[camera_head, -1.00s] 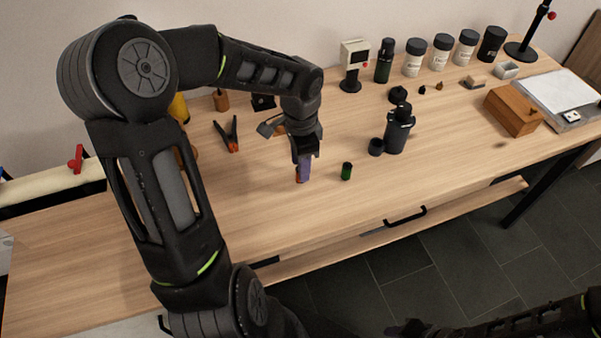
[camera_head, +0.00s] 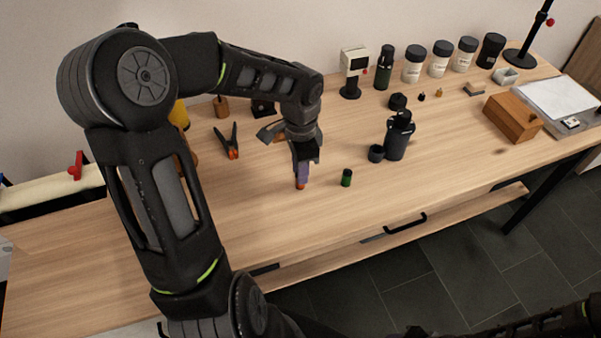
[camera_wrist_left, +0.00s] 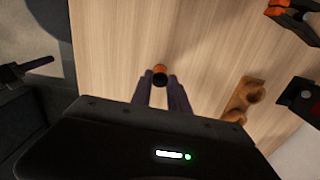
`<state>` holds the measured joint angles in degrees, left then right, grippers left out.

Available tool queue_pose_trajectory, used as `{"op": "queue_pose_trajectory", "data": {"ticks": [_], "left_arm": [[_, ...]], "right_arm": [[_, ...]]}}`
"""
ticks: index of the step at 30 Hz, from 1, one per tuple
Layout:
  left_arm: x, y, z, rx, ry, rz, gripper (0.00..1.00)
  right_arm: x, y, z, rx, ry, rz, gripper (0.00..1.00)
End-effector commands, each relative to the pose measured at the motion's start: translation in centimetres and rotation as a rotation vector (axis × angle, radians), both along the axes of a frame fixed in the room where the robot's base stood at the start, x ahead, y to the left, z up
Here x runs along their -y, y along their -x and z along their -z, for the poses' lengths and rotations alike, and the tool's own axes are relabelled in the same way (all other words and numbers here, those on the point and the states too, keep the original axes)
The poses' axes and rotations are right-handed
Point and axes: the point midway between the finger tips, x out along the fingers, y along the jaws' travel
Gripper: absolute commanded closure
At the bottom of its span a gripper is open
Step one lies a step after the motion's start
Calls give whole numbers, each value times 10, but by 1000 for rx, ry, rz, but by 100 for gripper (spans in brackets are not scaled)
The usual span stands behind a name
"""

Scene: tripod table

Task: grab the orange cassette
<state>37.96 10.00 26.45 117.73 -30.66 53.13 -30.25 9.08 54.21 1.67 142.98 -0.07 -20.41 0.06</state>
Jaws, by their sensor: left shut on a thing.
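The orange cassette (camera_head: 300,186) is a small orange cylinder, seen at the fingertips of my left gripper (camera_head: 302,178) over the front middle of the table. In the left wrist view, the cassette (camera_wrist_left: 160,70) shows an orange side and a dark end between the two purple-grey fingers. My left gripper (camera_wrist_left: 160,85) is shut on it and points down. I cannot tell whether the cassette still touches the table. Part of it is hidden by the fingers. My right arm is at the bottom right of the head view, with its gripper (camera_head: 415,331) dark and unclear.
A green canister (camera_head: 347,178) stands just right of the left gripper. A black bottle (camera_head: 399,137) and a small dark cup (camera_head: 376,153) stand further right. A wooden box (camera_head: 513,118) is at the right.

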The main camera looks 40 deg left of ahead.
Motion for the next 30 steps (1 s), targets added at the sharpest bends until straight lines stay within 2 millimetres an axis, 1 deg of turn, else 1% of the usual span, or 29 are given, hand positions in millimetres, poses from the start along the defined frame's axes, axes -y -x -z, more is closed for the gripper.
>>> {"op": "queue_pose_trajectory", "data": {"ticks": [5, 12, 16, 18, 21, 30], "left_arm": [[0, -1, -22, 5, -2, 0, 100], [0, -1, -69, 5, -1, 0, 100], [0, -1, -88, 3, -1, 0, 100], [0, -1, -94, 3, 1, 0, 100], [0, 0, -97, 2, 1, 0, 100], [0, 0, -97, 1, 1, 0, 100]], "right_arm": [[0, 0, -1, 0, 0, 0, 64], [0, 0, 0, 0, 0, 0, 64], [0, 0, 0, 0, 0, 0, 64], [0, 0, 0, 0, 0, 0, 64], [0, 0, 0, 0, 0, 0, 64], [0, 0, 0, 0, 0, 0, 64]]}}
